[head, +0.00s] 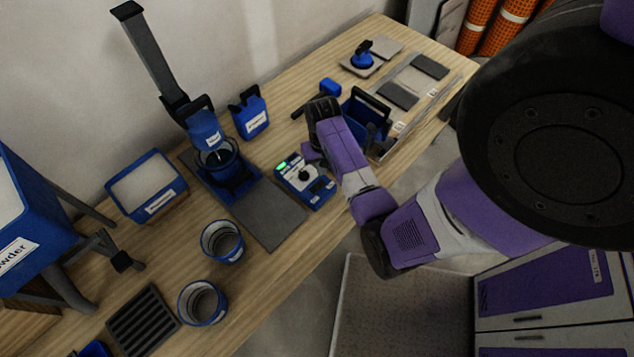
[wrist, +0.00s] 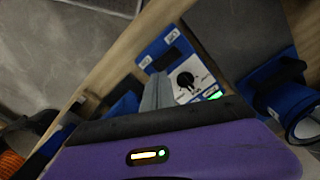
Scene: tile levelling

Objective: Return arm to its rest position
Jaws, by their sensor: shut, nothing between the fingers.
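My arm reaches over the workbench (head: 262,270) from the right in the head view. My gripper (wrist: 157,92) shows in the wrist view as grey fingers, shut and empty, beyond the purple hand. In the head view its purple hand (head: 311,152) is partly seen beside the wrist, above the right end of the control box; the fingertips are hard to make out there. The blue and white control box (head: 305,181) has a black knob and a lit green display. The box also shows in the wrist view (wrist: 171,55), just beyond the fingers. The arm is bent over the bench.
A blue tote (head: 365,119) stands close behind my wrist. A blue mixing stand (head: 228,178), a blue jug (head: 250,114) and a white-filled tray (head: 146,186) stand along the wall. Two buckets (head: 222,241) (head: 203,303) are near the front edge. Tiles (head: 398,95) lie at the far end.

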